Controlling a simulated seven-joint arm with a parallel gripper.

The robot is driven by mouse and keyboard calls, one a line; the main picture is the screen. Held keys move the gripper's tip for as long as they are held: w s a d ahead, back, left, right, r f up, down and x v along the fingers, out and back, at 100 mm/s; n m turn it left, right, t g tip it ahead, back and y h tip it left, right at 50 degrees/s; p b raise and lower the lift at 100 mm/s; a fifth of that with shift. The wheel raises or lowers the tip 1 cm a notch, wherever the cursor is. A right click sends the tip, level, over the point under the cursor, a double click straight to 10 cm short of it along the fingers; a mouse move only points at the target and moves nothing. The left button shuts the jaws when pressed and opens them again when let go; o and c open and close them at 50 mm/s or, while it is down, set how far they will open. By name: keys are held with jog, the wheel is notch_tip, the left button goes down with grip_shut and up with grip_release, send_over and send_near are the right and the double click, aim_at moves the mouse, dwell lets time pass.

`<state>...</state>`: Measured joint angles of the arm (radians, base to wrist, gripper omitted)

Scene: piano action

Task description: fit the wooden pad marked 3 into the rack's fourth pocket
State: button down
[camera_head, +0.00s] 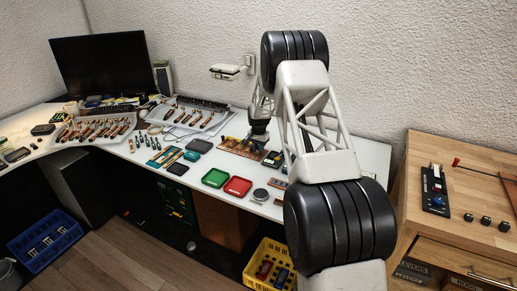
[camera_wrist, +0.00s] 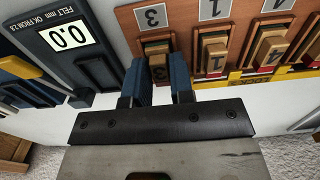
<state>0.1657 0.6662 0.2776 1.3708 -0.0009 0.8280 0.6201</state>
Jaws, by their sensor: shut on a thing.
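The wooden pad marked 3 (camera_wrist: 158,73) is between the two blue fingers of my gripper (camera_wrist: 159,66) in the wrist view. My gripper is shut on it. The pad is at the rack's pocket below a grey label that looks like a 3. I cannot tell whether it is seated or only held there. The orange-brown rack (camera_wrist: 182,18) runs across the top of the wrist view, with further wooden pads marked 1 (camera_wrist: 214,62) and 4 (camera_wrist: 271,50) in pockets to the right. In the head view my gripper (camera_head: 258,138) is over the rack (camera_head: 233,147).
A felt gauge (camera_wrist: 75,60) reading 0.0 stands left of the rack, close to my fingers. A yellow strip (camera_wrist: 232,82) runs along the rack's near edge. In the head view, green (camera_head: 215,178) and red (camera_head: 238,186) trays lie on the white table in front.

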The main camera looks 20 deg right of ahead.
dwell(0.3)
jog(key=c, duration=0.9)
grip_release()
jog(key=shift+r, duration=0.25)
jog(key=shift+r, duration=3.3)
jog(key=shift+r, duration=0.1)
